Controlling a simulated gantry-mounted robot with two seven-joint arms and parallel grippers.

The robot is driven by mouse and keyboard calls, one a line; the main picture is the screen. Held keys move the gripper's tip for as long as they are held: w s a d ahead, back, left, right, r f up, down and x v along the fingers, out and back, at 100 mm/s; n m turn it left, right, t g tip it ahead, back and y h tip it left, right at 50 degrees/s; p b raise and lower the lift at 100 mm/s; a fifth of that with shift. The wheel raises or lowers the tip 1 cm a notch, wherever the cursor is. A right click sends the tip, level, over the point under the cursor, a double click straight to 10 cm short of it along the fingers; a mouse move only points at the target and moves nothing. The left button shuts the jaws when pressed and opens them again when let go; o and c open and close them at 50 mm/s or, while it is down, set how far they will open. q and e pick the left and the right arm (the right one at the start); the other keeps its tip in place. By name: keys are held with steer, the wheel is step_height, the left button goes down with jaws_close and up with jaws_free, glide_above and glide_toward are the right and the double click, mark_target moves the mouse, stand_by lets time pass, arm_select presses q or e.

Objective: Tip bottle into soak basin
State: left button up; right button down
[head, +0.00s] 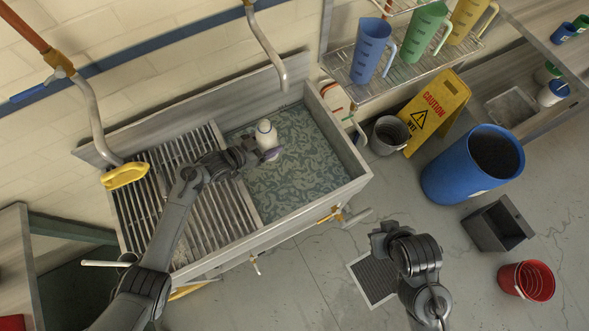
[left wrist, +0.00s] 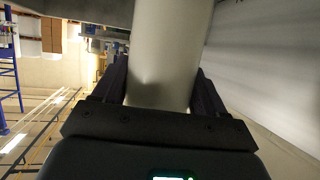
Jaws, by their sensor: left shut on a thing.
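A white bottle (head: 265,134) is over the soak basin (head: 358,165), near its left part beside the slatted rack. My left gripper (head: 254,152) is shut on it, and the bottle's pale smooth side (left wrist: 166,50) fills the middle of the left wrist view between the two dark fingers (left wrist: 160,92). I cannot tell the bottle's exact tilt or its height above the basin. The basin holds greenish, patterned liquid. My right gripper (head: 377,236) is empty in front of the basin, above the floor; its jaw opening is unclear.
The slatted rack (head: 185,180) adjoins the basin on the left. Coloured jugs (head: 371,50) stand on a wire shelf. A grey bucket (head: 389,135), caution sign (head: 436,112), blue barrel (head: 472,165) and red bucket (head: 526,280) stand right.

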mark_target(258, 139)
arm_select(q)
steer(key=shift+r, duration=0.1)
stand_by(0.3)
step_height(258, 139, up, 5)
steer(key=p, duration=0.4)
steer(key=shift+p, duration=0.35)
steer(key=shift+f, duration=0.2)
